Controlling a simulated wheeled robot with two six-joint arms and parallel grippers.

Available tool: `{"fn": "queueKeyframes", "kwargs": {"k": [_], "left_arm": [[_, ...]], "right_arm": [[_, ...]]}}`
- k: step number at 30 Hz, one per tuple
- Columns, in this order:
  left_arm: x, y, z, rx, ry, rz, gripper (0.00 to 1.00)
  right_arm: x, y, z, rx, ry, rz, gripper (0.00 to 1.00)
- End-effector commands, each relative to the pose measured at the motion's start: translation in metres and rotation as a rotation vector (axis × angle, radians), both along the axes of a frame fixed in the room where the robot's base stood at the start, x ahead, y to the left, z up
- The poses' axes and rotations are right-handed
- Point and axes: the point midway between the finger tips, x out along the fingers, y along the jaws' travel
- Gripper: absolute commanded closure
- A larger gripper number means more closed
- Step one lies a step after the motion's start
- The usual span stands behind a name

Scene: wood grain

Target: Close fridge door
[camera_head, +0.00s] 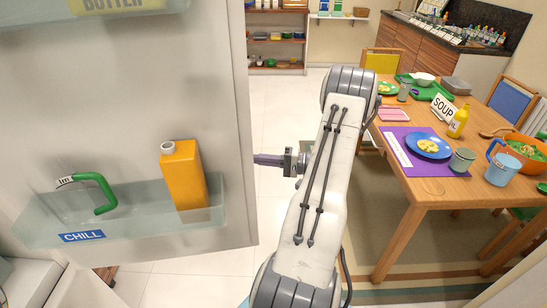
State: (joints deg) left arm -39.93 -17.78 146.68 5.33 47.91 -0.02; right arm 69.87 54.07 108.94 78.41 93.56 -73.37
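The fridge door (120,120) stands open and fills the left of the head view, its inner side facing me. Its clear shelf, marked CHILL, holds an orange carton (184,175) with a white cap and a green curved item (95,192). My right arm rises from the bottom middle and bends toward the door. My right gripper (266,160) is at the door's free right edge, its fingertips pointing left. The fingertips end at or behind that edge, so contact is unclear. I cannot see whether the fingers are apart. My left gripper is not in view.
A wooden dining table (425,190) with dishes, a SOUP sign (444,107) and a yellow bottle (458,121) stands right of my arm, with chairs around it. A shelf unit (277,38) is at the back. Light tiled floor lies open between door and table.

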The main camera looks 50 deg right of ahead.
Motion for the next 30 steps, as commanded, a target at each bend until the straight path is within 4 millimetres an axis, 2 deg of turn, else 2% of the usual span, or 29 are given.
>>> {"fn": "queueKeyframes", "kwargs": {"k": [1,3,6,12,24,30], "left_arm": [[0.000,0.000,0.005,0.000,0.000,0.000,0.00],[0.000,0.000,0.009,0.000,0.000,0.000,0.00],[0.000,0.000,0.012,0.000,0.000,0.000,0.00],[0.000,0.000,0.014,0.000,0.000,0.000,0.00],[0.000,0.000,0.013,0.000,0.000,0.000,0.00],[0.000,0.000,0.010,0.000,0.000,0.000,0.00]], "right_arm": [[0.005,0.007,0.002,0.003,0.003,0.003,1.00],[-0.009,0.012,0.002,0.004,0.003,-0.003,1.00],[-0.018,0.021,0.002,0.003,0.002,0.000,1.00],[-0.027,0.028,0.000,0.000,0.001,0.002,1.00],[-0.026,0.030,0.000,-0.001,0.001,0.005,1.00],[-0.017,0.047,-0.001,0.000,0.001,0.023,1.00]]}}
